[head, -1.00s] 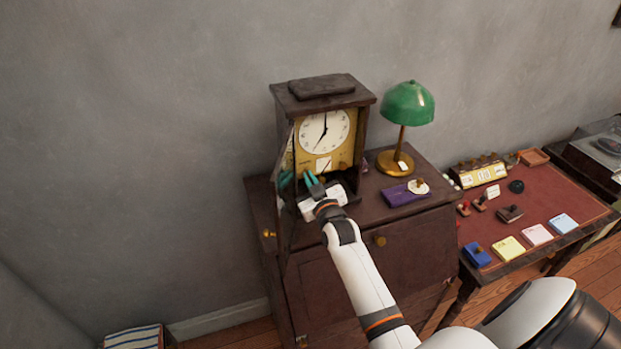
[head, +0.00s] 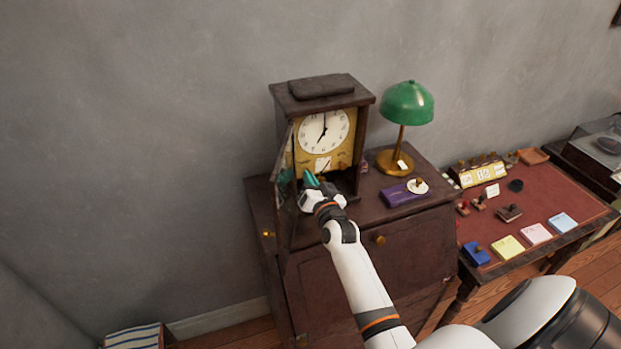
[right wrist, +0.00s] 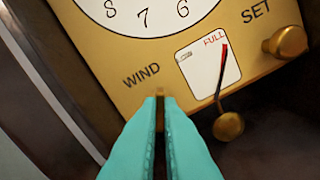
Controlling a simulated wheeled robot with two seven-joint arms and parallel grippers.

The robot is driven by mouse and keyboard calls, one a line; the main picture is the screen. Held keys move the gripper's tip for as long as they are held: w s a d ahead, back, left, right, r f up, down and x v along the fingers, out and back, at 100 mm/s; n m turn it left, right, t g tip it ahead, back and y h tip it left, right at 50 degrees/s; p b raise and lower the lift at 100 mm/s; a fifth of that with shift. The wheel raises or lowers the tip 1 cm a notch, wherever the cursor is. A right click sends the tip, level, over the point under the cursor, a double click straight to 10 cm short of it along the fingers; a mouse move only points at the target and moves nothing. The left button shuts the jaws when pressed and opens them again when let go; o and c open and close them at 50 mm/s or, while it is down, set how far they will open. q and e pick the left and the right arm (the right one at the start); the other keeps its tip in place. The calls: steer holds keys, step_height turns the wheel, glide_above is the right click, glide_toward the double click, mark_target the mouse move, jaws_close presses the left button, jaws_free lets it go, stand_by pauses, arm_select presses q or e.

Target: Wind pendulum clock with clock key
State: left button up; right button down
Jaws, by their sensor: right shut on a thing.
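The pendulum clock (head: 323,130) stands upright on the dark cabinet, its glass door (head: 285,190) swung open to the left. My right gripper (head: 311,180) is in front of the lower left of its gold dial plate. In the right wrist view, the right gripper's teal fingers (right wrist: 160,130) are shut on a thin brass piece, the clock key (right wrist: 161,103), just below the word WIND. Most of the key is hidden by the fingers. The gauge (right wrist: 208,68) has its red-tipped needle by FULL. The brass pendulum bob (right wrist: 228,126) hangs below. My left gripper is out of view.
A green lamp (head: 407,103) and a purple box (head: 403,193) stand right of the clock on the cabinet (head: 345,270). A red-topped desk (head: 545,200) with stamps and note pads is further right. A knob marked SET (right wrist: 288,42) is on the plate.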

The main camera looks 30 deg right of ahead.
steer(key=shift+w+r+m, duration=0.1)
steer(key=shift+r+m, duration=0.2)
steer(key=shift+m, duration=0.1)
steer(key=c, duration=1.6)
jaws_free()
steer(key=shift+f, duration=0.15)
steer(key=b+v, duration=0.3)
steer(key=v, duration=0.9)
steer(key=shift+a, duration=0.1)
